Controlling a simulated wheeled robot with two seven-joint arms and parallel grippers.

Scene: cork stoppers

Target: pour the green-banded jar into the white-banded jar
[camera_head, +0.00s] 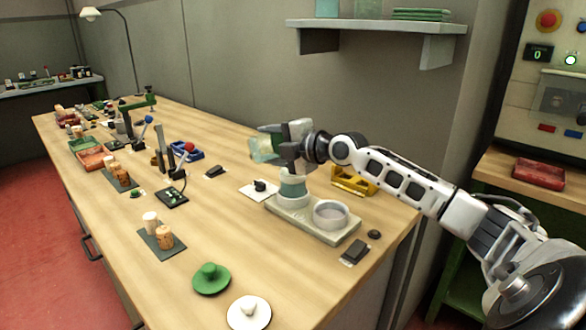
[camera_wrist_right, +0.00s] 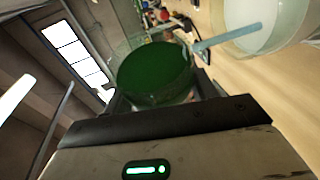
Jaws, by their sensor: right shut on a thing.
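My right gripper (camera_head: 283,150) is shut on the green-banded jar (camera_head: 262,148), a clear jar with pale green inside. It is raised over the bench and tipped well over to the left. Its dark green round end fills the middle of the right wrist view (camera_wrist_right: 158,72). The white-banded jar (camera_head: 293,198) stands upright on the pale tray, below the gripper, with teal content showing. It seems to be the clear jar at the upper right of the wrist view (camera_wrist_right: 268,30). A pale blue streak, like liquid, runs from the held jar to it. My left gripper is not in view.
The tray (camera_head: 300,224) also has an empty round holder (camera_head: 330,213) at its right. A yellow stand (camera_head: 354,181) is behind. A green lid (camera_head: 211,278) and a white lid (camera_head: 249,312) lie in front. Corks (camera_head: 165,237) stand on a dark mat.

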